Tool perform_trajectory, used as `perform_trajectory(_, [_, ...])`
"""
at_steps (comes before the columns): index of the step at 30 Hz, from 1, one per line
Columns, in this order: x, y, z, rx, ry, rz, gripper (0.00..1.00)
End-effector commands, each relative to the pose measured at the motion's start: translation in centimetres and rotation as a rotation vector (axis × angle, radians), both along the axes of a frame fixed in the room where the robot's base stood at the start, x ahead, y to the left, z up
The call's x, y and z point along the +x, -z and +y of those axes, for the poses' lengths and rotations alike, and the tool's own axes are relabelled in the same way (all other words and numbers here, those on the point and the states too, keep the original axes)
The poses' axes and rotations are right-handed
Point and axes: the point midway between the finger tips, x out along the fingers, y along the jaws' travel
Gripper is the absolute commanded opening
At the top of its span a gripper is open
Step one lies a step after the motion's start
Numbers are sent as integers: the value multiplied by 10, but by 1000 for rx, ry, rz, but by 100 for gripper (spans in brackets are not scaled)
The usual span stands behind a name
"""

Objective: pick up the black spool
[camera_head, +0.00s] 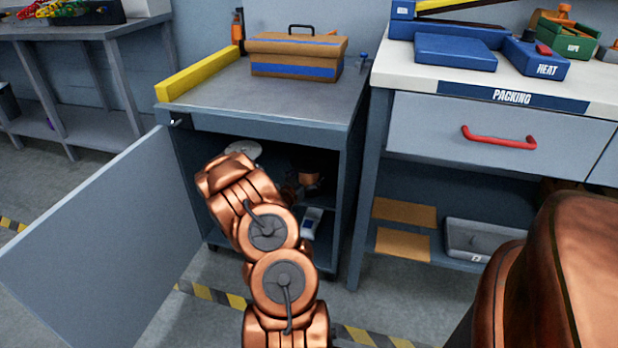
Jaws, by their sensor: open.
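My copper arm reaches into the open grey cabinet (340,215). What looks like my gripper (309,184) shows as a small dark and copper shape inside, to the right of my arm. It is shadowed and partly hidden, and its fingers are not clear. It appears open, with nothing visibly held. A dark form (322,160) by it on the upper shelf may be the black spool, but shadow makes this uncertain. I cannot tell whether the gripper touches it.
The cabinet door (100,255) stands wide open at left. A white disc (243,149) lies on the upper shelf and a pale device (311,222) stands lower. A cardboard box (297,54) and yellow bar (199,75) are on top. The packing bench (400,80) stands at right.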

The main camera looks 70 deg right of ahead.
Motion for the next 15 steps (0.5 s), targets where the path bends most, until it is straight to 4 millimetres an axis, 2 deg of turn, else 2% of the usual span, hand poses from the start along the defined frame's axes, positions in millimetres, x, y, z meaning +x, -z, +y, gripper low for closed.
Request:
perform_trajectory(4, [-1, 0, -8, -2, -2, 0, 100])
perform_trajectory(13, [-1, 0, -10, 0, -2, 2, 100])
perform_trajectory(15, [-1, 0, -10, 0, -2, 2, 94])
